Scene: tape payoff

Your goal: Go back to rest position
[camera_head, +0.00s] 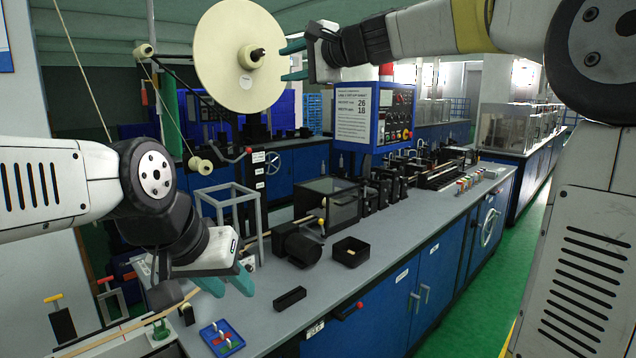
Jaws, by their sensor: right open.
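My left gripper (235,288) hangs at the lower left above the near end of the grey bench top, its teal fingertips apart with nothing visible between them. My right gripper (290,62) reaches in from the upper right, its teal fingers open and pointing left. Its fingertips show in front of the right edge of the large cream tape reel (225,62). I cannot tell whether they touch the reel.
The bench (385,255) carries a black open box (350,251), a black motor-like part (298,244), a small black block (290,298) and a blue tray (222,338). A grey frame (232,193) stands near my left gripper. A control panel (378,112) stands behind.

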